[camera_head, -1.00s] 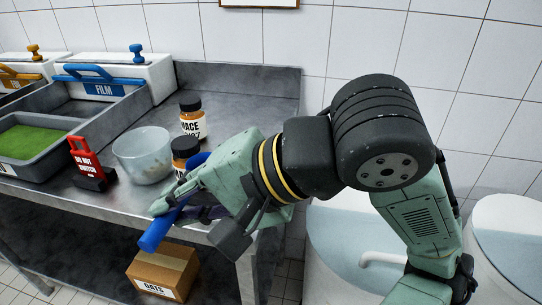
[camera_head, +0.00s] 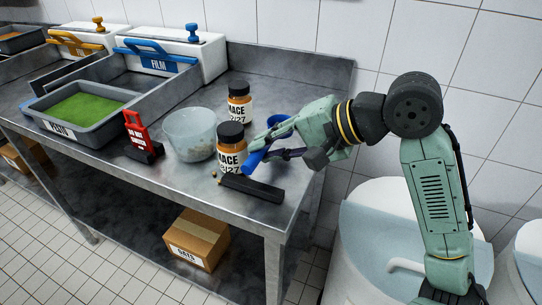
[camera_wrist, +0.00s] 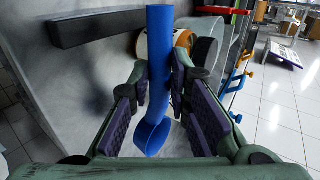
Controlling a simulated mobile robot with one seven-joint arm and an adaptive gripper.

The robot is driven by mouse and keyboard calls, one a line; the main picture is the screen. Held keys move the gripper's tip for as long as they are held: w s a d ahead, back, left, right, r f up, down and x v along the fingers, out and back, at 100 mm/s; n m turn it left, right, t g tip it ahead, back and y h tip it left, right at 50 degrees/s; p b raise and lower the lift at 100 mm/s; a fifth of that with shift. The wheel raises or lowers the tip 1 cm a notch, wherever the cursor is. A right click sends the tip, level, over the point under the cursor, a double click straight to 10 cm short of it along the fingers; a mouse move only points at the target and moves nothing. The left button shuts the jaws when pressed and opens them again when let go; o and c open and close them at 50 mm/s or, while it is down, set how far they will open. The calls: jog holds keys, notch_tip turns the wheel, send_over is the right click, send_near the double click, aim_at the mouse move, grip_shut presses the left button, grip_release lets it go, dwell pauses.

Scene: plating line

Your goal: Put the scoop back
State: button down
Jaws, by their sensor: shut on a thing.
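The blue scoop (camera_head: 255,160) is in my gripper (camera_head: 277,147), above the right part of the steel bench. In the wrist view the scoop (camera_wrist: 160,60) runs upright between the two purple-padded fingers of my gripper (camera_wrist: 162,95), its rounded hollow end toward the bottom of the picture. The gripper is shut on it. In the head view the fingers hide part of the scoop. A black bar (camera_head: 250,188) lies on the bench just below the scoop, near the front edge; it also shows in the wrist view (camera_wrist: 105,28).
A carton (camera_head: 197,240) is on the lower shelf.

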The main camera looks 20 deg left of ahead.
jog(key=shift+w+f, duration=0.1)
jog(key=shift+f, duration=1.65)
jog(key=shift+f, duration=0.1)
jog(key=c, duration=1.5)
grip_release()
jog(key=shift+d+r, duration=0.15)
jog(key=shift+r, duration=0.05)
jog(key=b+v, duration=0.1)
jog(key=v, duration=1)
jog(key=shift+d+r, duration=0.25)
jog(key=shift+d, duration=0.05)
